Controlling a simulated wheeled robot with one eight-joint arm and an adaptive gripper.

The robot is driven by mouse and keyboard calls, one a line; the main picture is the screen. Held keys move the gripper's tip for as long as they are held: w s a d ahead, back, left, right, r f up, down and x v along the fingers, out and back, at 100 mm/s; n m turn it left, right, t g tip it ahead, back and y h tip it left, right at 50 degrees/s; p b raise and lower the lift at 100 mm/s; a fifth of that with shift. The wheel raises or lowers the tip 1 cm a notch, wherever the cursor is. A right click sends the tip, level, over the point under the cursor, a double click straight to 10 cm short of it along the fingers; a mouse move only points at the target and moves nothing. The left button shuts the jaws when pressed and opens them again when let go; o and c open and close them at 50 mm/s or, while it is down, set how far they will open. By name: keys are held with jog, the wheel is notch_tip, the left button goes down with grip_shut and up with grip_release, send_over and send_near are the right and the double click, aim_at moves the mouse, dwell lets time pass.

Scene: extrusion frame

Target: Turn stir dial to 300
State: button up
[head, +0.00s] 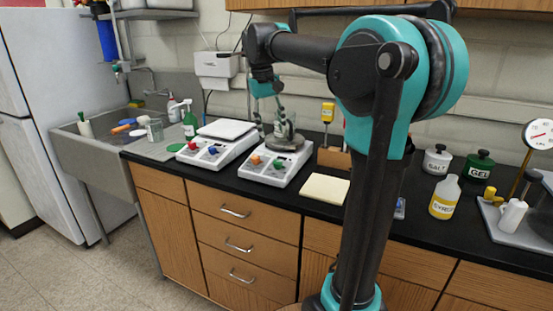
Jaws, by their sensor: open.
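Two white stirrer-like units stand side by side on the black counter. The right unit (267,176) bears a clear beaker (291,129) and has an orange knob (255,159) and a second, darker knob (277,163). Labels and dial settings are too small to read, so I cannot tell which knob is the stir dial. My gripper (271,132) is open, pointing down above the right unit, overlapping the beaker's left side. Contact cannot be told.
A pale yellow pad (325,189) lies right of the units. Salt (437,160) and gel (479,168) jars and a yellow-labelled bottle (445,198) stand farther right, beyond my arm.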

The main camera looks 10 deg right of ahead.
aim_at(277, 161)
jog(key=f, duration=0.4)
jog(key=d+f, duration=0.1)
jog(key=f, duration=0.6)
jog(key=shift+d+f, duration=0.35)
jog(key=shift+f, duration=0.05)
jog(key=shift+c, duration=0.4)
jog(key=shift+w, duration=0.1)
grip_shut()
